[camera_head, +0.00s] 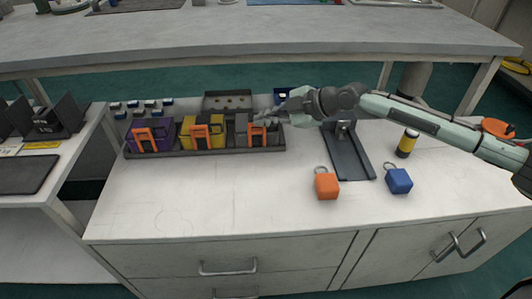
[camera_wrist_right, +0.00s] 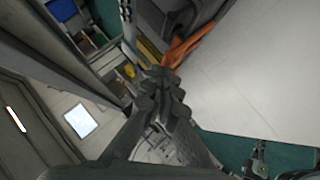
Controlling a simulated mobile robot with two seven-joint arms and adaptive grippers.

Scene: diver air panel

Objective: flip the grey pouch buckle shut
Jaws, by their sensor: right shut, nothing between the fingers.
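The grey pouch (camera_head: 241,126) stands at the right end of a dark rack (camera_head: 205,150), with an orange buckle (camera_head: 257,134) on its front. An orange buckle also shows just beyond my fingertips in the right wrist view (camera_wrist_right: 192,46). My right gripper (camera_head: 270,114) reaches in from the right, at the upper right of the grey pouch. In the wrist view its fingers (camera_wrist_right: 164,88) are together and empty, close to the orange part. I cannot tell whether they touch it. The gripper partly hides the pouch's right side. My left gripper is not in view.
A yellow pouch (camera_head: 187,133) and a purple pouch (camera_head: 136,137) share the rack, with orange buckles. A dark tray (camera_head: 350,158), an orange block (camera_head: 327,186), a blue block (camera_head: 398,181) and a yellow-black cylinder (camera_head: 406,144) lie right.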

